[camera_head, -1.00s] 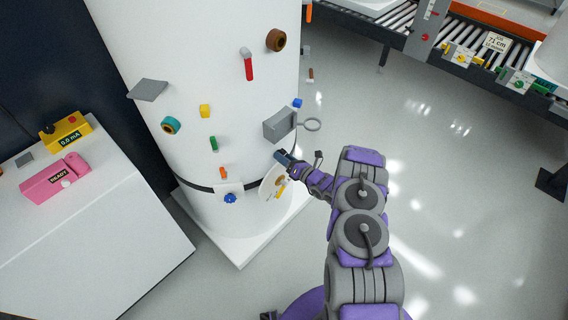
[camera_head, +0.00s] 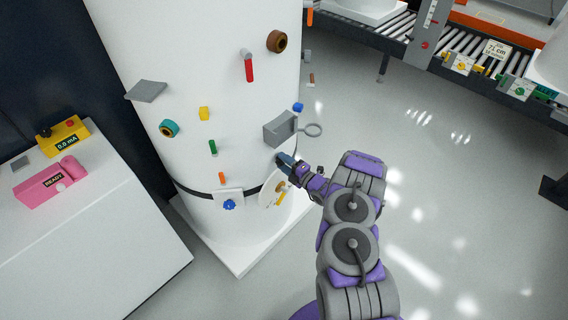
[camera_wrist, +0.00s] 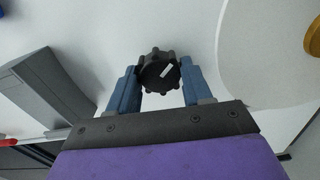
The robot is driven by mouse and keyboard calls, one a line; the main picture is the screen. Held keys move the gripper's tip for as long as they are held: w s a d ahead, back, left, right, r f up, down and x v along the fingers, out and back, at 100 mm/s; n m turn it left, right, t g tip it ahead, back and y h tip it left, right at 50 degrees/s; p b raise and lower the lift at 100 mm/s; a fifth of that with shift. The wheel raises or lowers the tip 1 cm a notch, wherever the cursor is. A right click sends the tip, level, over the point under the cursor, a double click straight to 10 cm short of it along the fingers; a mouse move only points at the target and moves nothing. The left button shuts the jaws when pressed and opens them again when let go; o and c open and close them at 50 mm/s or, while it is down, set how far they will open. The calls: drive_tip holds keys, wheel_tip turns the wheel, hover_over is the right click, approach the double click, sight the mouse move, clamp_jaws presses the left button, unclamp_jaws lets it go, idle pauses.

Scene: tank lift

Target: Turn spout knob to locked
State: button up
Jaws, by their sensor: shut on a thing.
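A black ribbed knob (camera_wrist: 158,71) with a white pointer mark sits on the white tank wall in the wrist view. My gripper (camera_wrist: 156,82) has one blue finger on each side of it and is shut on it. The white mark slants from lower left to upper right. In the head view my gripper (camera_head: 284,163) is against the lower right of the white tank (camera_head: 215,70), and the knob is hidden there. No label for locked can be read.
A grey box (camera_head: 279,128) with a ring juts out just above my gripper and also shows in the wrist view (camera_wrist: 42,92). A round white plate (camera_head: 272,198) with a yellow handle is just below. A white bench with pink and yellow devices stands left. Open floor lies right.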

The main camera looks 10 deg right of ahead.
drive_tip(key=shift+d+m, duration=0.15)
drive_tip(key=shift+m, duration=3.15)
drive_tip(key=shift+f, duration=0.15)
drive_tip(key=o, duration=0.9)
drive_tip(key=shift+w+f, duration=0.1)
drive_tip(key=shift+c, duration=0.2)
drive_tip(key=shift+o, duration=0.9)
drive_tip(key=p+v, duration=0.4)
drive_tip(key=v, duration=1.3)
drive_tip(key=shift+d, duration=0.2)
